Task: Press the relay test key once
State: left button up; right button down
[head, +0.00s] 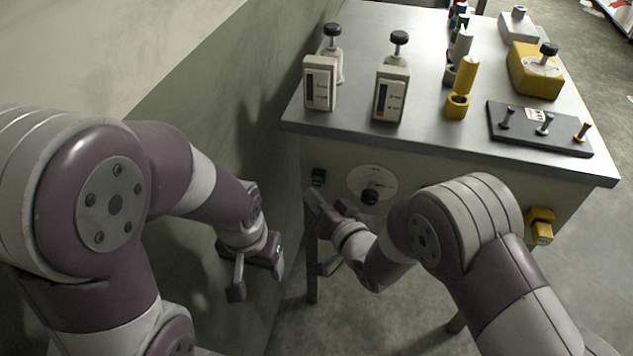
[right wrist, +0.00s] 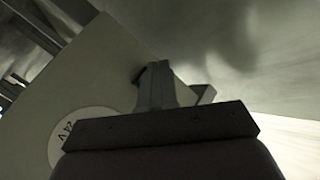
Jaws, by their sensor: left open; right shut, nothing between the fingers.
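A small dark switch with a green face (head: 318,177) sits on the front panel of the metal bench, near its left end. It looks like the relay test key, though no label on it is readable. My right gripper (head: 314,198) is shut and empty, its fingertips just below the switch; I cannot tell whether they touch. In the right wrist view the closed fingers (right wrist: 157,84) point at the panel, and a dark piece (right wrist: 138,74) shows partly behind them. My left gripper (head: 256,277) is open and empty, low beside the wall, left of the bench.
A yellow box (head: 540,226) is at the panel's right. Meters (head: 320,84) and other fittings stand on the bench top (head: 440,140). A wall is left.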

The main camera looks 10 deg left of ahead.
jog(key=shift+w, duration=0.1)
dwell(0.4)
jog(key=shift+w, duration=0.3)
jog(key=shift+w, duration=0.5)
dwell(0.5)
jog(key=shift+s, duration=0.9)
jog(key=s, duration=0.5)
jog(key=shift+p, duration=0.4)
jog(key=shift+a, duration=0.1)
dwell(0.5)
